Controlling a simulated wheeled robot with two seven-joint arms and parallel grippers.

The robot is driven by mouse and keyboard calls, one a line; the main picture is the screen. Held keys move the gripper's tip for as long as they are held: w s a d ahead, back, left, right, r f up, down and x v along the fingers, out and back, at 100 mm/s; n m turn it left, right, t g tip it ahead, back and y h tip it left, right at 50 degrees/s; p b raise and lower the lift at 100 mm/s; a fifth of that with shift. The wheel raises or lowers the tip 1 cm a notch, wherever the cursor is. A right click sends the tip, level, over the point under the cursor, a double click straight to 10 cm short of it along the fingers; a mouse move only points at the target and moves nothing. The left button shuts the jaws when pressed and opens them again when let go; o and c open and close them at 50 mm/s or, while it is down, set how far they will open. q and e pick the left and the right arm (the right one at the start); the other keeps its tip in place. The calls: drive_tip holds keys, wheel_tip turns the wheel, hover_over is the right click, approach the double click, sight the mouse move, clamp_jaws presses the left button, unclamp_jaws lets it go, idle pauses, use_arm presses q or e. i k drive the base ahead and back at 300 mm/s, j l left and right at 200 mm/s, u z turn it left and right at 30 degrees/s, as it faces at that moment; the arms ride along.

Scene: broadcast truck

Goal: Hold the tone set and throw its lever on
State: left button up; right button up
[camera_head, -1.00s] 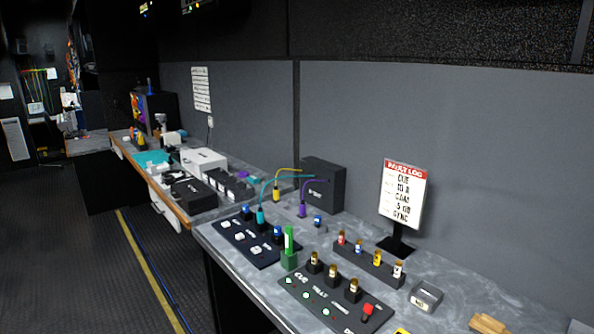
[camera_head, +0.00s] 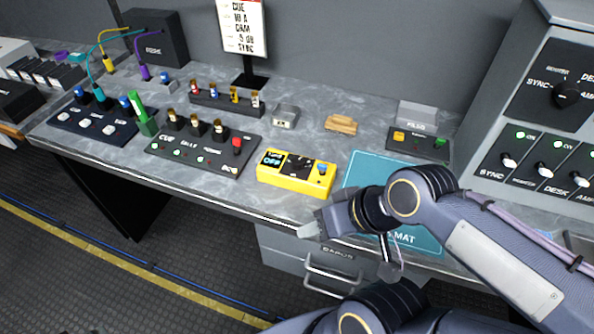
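The tone set, a yellow box (camera_head: 296,176), lies on the grey counter near its front edge. Its dark display reads OFF, and a small blue-topped lever (camera_head: 322,169) stands at its right end. My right arm comes in from the right, and its gripper (camera_head: 322,222) is just in front of the counter edge, below and right of the yellow box and apart from it. Its fingers are seen at a steep angle, so their opening is unclear. Another dark link of mine shows at the bottom edge. I see no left gripper.
A teal mat (camera_head: 364,168) lies right of the yellow box, partly behind my arm. A black cue panel (camera_head: 200,147) with a red knob is close on the left. A wooden block (camera_head: 341,124) and grey box (camera_head: 285,116) stand behind. A switch rack (camera_head: 545,100) rises at right.

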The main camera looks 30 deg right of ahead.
sight(323, 168)
drive_tip(key=l+z, duration=0.15)
drive_tip(key=z, duration=1)
drive_tip(key=k+l, duration=0.05)
